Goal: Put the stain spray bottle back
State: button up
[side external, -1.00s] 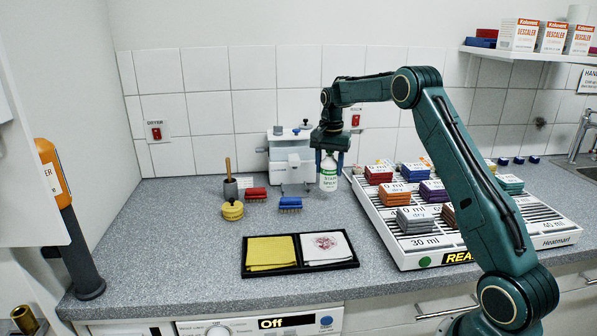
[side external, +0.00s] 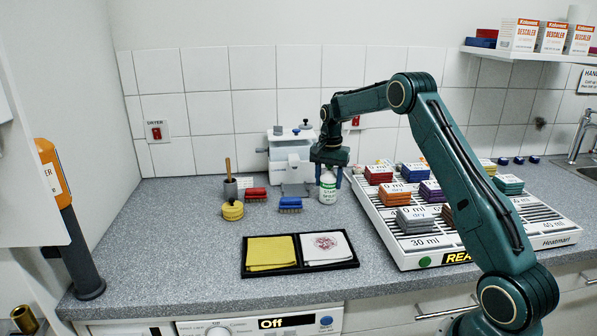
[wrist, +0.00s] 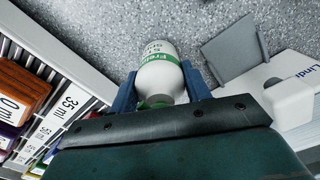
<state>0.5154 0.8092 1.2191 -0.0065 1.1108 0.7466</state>
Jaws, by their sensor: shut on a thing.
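The stain spray bottle (side external: 328,190) is white with a green label and stands upright, low at the counter, left of the rack's back corner. Whether its base touches the counter I cannot tell. My gripper (side external: 329,176) is over it, with blue fingers on both sides of its upper part. In the wrist view my gripper (wrist: 166,92) is shut on the bottle (wrist: 160,75), whose green lettering shows.
A white device (side external: 290,160) stands close behind and left of the bottle. A white rack (side external: 405,258) with coloured blocks is at the right. A black tray (side external: 300,271) with two cloths lies in front, with bare counter between.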

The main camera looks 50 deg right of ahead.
jog(key=o, duration=1.3)
jog(key=shift+c, duration=0.2)
notch_tip(320, 180, up, 12)
jog(key=shift+r, duration=0.15)
jog(key=shift+a, duration=0.1)
